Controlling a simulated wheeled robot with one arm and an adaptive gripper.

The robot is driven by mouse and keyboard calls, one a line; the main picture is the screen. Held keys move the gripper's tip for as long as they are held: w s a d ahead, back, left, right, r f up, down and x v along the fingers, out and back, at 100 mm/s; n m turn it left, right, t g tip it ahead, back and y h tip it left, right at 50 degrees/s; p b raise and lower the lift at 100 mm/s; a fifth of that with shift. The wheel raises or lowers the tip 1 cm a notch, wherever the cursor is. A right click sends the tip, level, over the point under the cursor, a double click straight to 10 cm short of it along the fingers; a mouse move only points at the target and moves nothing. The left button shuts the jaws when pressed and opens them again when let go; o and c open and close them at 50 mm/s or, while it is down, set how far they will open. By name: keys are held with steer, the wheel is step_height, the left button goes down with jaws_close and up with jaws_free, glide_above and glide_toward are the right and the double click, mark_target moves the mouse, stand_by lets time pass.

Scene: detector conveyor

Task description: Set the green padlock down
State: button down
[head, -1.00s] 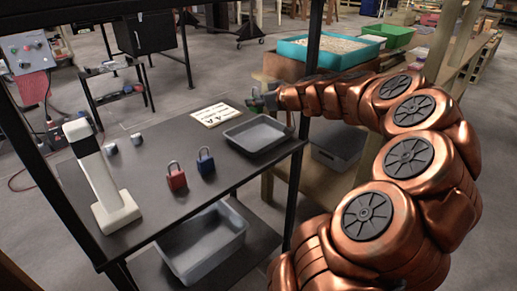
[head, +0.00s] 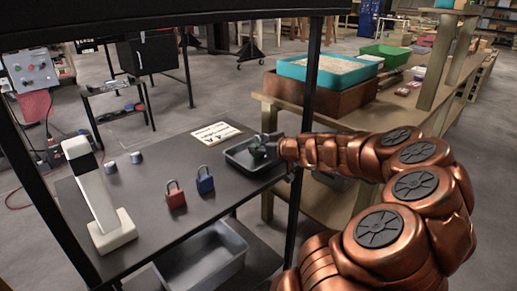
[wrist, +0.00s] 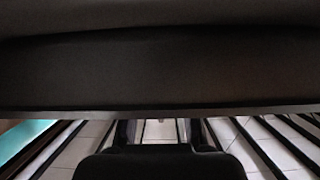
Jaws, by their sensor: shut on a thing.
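My gripper (head: 270,142) is in the head view at the right end of the dark table. It is shut on the green padlock (head: 257,152), of which only a small dark green part shows. The padlock is over or in the shallow grey tray (head: 232,162); I cannot tell whether it touches the tray floor. A red padlock (head: 176,199) and a blue padlock (head: 205,184) stand on the table left of the tray. The wrist view is mostly filled by dark shapes, and the padlock cannot be made out there.
A white and grey post-like device (head: 113,233) stands at the table's left. Two small grey cylindrical pieces (head: 136,158) lie behind it. A paper sign (head: 216,133) lies behind the tray. A black frame post (head: 306,120) rises close to my arm. A grey bin (head: 215,262) is below.

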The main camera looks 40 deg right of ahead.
steer(key=shift+f, duration=0.15)
steer(key=c, duration=1)
jaws_free()
steer(key=shift+s+r, duration=0.1)
steer(key=shift+r, duration=0.2)
steer(key=v, duration=1.1)
steer(key=shift+s+a+r, duration=0.1)
steer(key=shift+s+r, duration=0.05)
steer(key=shift+s, duration=0.2)
steer(key=shift+s, duration=0.1)
